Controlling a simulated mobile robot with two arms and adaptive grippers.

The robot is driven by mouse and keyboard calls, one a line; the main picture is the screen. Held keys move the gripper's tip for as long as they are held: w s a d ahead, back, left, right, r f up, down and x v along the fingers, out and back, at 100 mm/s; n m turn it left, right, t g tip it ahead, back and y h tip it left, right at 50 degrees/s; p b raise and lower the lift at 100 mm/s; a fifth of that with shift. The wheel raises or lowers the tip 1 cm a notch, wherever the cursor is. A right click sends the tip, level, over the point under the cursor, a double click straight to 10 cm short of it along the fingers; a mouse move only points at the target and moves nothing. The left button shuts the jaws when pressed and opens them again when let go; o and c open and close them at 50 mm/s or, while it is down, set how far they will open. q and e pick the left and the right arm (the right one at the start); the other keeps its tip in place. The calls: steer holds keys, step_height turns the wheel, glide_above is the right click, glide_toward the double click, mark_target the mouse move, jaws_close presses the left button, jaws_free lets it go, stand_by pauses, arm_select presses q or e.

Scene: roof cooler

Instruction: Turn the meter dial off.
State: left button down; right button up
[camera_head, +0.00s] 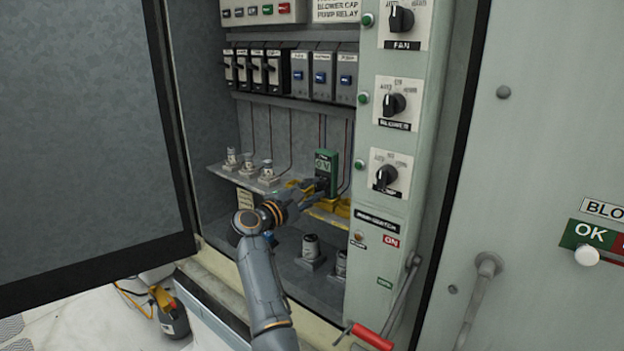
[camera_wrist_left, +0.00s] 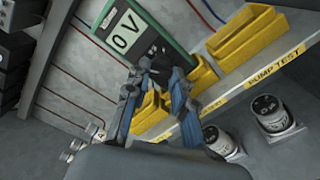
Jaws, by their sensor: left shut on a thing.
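The green meter (camera_head: 324,163) stands upright on the shelf inside the open cabinet. In the left wrist view the meter (camera_wrist_left: 122,30) shows a white display reading "0 V". Its dark dial (camera_wrist_left: 157,55) sits on the face below the display and is partly hidden by my fingertips. My left gripper (camera_head: 312,190) reaches in from the left to the meter's front. In the wrist view its two blue-grey fingers (camera_wrist_left: 158,82) are closed around the dial. The dial's exact pointer position cannot be told. My right gripper is not in view.
Yellow bins (camera_wrist_left: 250,40) stand beside the meter on the shelf. White-capped fuses (camera_head: 268,172) are to its left, and more stand below (camera_head: 311,252). The switch panel (camera_head: 398,215) borders the meter on the right. The open cabinet door (camera_head: 80,140) is at the left.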

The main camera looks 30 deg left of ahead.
arm_select(q)
steer(key=n+p, duration=0.7)
steer(key=shift+f, duration=0.25)
steer(key=shift+d, duration=0.1)
stand_by(0.4)
steer(key=c, duration=1.1)
jaws_free()
steer(key=s, duration=0.8)
steer(key=s+a, duration=0.1)
steer(key=s, duration=0.3)
